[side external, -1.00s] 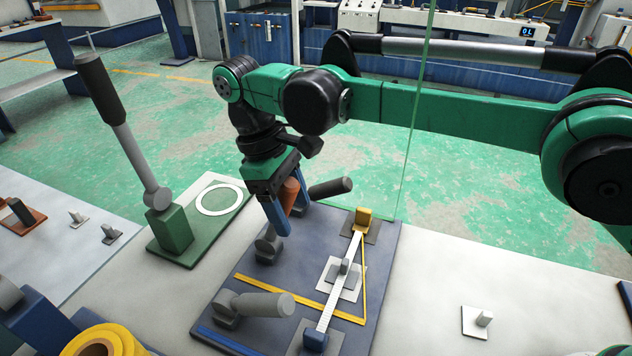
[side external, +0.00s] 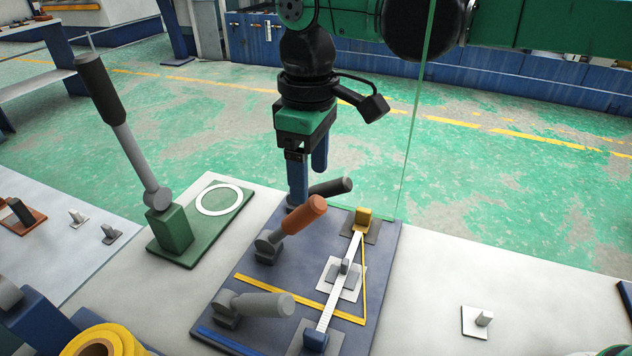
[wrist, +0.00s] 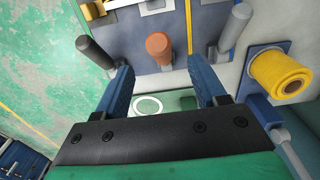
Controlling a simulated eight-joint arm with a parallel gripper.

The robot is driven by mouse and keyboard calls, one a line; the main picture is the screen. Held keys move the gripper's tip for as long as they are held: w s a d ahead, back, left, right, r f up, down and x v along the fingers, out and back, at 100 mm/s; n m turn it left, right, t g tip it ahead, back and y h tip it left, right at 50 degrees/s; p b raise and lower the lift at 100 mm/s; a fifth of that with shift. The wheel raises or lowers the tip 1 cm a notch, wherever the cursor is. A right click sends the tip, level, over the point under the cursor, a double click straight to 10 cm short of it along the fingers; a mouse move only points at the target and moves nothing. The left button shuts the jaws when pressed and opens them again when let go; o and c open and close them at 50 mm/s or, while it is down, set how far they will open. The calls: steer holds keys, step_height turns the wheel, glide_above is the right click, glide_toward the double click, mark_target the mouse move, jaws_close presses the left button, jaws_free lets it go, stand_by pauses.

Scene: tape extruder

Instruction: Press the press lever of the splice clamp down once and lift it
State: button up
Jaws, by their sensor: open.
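Three levers stand on the dark blue board (side external: 232,282); I cannot tell for sure which one is the splice clamp's press lever. The orange-handled lever (side external: 305,214) is in the middle, tilted up toward the right from its grey pivot. A black-handled lever (side external: 331,187) is behind it and a grey one (side external: 263,305) in front. My gripper (side external: 309,183) is open and empty, pointing down above and behind the orange handle, apart from it. In the wrist view the orange handle (wrist: 158,45) shows beyond the gap between my fingertips (wrist: 165,78).
A white strip (side external: 340,282) runs between yellow and blue blocks right of the levers. A tall black-handled lever (side external: 105,95) stands on a green base at left. A clear pane (side external: 415,130) rises behind the board. A yellow spool (side external: 105,343) is front left.

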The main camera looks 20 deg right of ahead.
step_height(320, 180, up, 5)
steer(key=shift+r, duration=0.2)
steer(key=s+d+m+t, duration=0.3)
steer(key=d+m, duration=0.1)
steer(key=d, duration=0.6)
steer(key=s+d+f+m+t, duration=0.1)
steer(key=s+d+m+t, duration=0.3)
steer(key=d, duration=0.6)
steer(key=shift+s+d+f+m, duration=0.2)
steer(key=shift+m, duration=0.3)
step_height(320, 180, down, 8)
steer(key=shift+r, duration=0.2)
steer(key=shift+c, duration=0.2)
